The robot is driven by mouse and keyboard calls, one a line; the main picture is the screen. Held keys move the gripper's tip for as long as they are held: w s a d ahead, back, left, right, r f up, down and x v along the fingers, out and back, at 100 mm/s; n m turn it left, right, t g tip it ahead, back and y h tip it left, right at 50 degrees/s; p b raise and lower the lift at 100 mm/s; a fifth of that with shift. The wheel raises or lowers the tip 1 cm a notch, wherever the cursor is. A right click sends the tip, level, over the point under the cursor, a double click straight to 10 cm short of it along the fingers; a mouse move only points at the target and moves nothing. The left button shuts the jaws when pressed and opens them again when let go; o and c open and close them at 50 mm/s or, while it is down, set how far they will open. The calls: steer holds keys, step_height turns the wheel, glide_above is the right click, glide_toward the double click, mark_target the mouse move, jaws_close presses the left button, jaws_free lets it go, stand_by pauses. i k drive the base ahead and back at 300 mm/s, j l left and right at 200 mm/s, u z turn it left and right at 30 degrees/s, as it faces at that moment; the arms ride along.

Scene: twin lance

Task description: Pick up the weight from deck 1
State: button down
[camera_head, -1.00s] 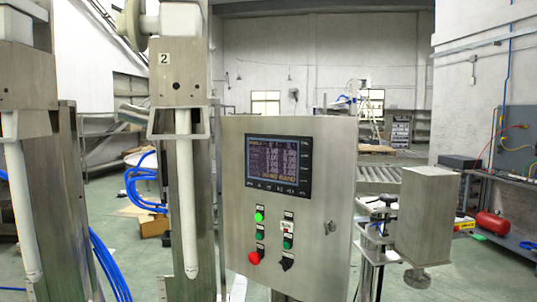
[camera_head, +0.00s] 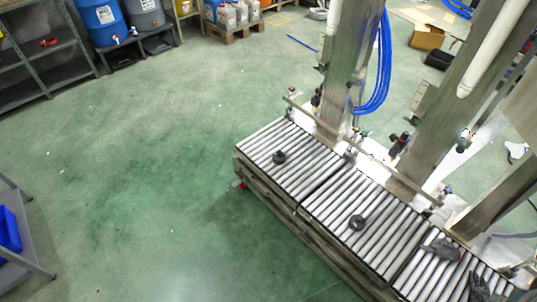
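Two small dark round weights rest on the roller conveyor (camera_head: 330,180) in the head view. One weight (camera_head: 280,157) is on the far left roller section. The other weight (camera_head: 357,222) is on the middle section, nearer to me and to the right. Both look upright, with a ring or knob on top. No deck number is readable now, so I cannot tell from labels which section is deck 1. My gripper is not in view.
Two glove-like dark items (camera_head: 440,248) lie on the right rollers. Steel columns (camera_head: 345,70) and blue hoses (camera_head: 378,70) rise behind the conveyor. Green floor (camera_head: 150,170) left of the conveyor is clear.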

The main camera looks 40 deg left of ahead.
mark_target(279, 157)
steer(key=u, duration=1.5)
steer(key=i+j+z, duration=0.15)
steer(key=z, duration=0.25)
steer(key=i+j+z, duration=0.1)
steer(key=z, duration=0.3)
steer(key=i+j+z, duration=0.1)
steer(key=j+z, duration=0.25)
steer(key=i+j+z, duration=0.2)
steer(key=j, duration=0.5)
steer(key=j+z, duration=0.15)
steer(key=j, duration=0.5)
steer(key=i+j+z, duration=0.2)
steer(key=j, duration=1.75)
